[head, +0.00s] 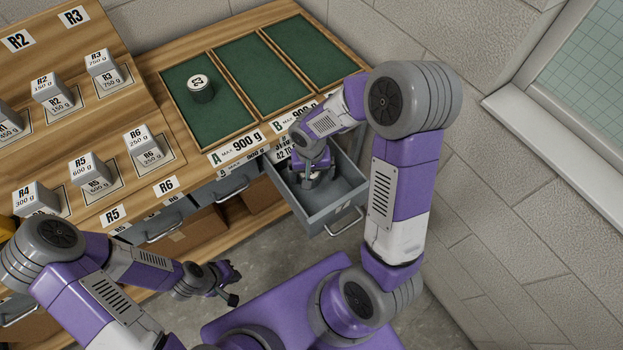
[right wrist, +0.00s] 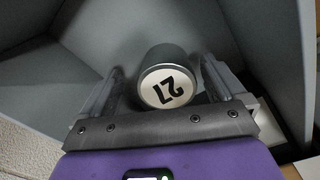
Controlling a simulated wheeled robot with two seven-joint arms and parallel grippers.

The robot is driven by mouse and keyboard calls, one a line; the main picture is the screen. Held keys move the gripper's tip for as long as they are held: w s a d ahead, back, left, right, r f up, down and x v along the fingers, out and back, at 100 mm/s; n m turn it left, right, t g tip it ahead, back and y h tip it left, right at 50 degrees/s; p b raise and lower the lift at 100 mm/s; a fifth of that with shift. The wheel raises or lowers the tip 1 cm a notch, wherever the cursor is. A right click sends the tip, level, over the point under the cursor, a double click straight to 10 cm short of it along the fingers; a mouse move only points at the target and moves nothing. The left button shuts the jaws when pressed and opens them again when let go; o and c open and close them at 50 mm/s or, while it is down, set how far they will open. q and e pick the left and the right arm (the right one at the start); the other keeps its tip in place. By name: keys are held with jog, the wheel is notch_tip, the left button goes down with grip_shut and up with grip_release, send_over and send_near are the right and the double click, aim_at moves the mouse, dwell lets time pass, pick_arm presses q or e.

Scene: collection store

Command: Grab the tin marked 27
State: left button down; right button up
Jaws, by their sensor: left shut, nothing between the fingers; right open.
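The tin marked 27 (right wrist: 168,84) is dark with a white top. In the right wrist view it stands in the grey drawer (head: 336,209), its number upside down. My right gripper (head: 314,181) reaches down into this open drawer. It is open, with one finger on each side of the tin; I cannot tell whether either touches it. In the head view the gripper and wrist hide most or all of the tin. My left gripper (head: 234,284) is shut and empty, in front of the bench and away from the drawer.
Green-lined trays A (head: 222,118), B (head: 265,76) and a third (head: 312,50) lie on the bench. Another dark, white-topped tin (head: 200,88) stands in tray A. Several weight blocks (head: 90,168) stand at left. The drawer walls closely surround my right gripper.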

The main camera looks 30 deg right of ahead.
jog(key=shift+f, duration=0.9)
jog(key=shift+r, duration=0.1)
jog(key=c, duration=1.1)
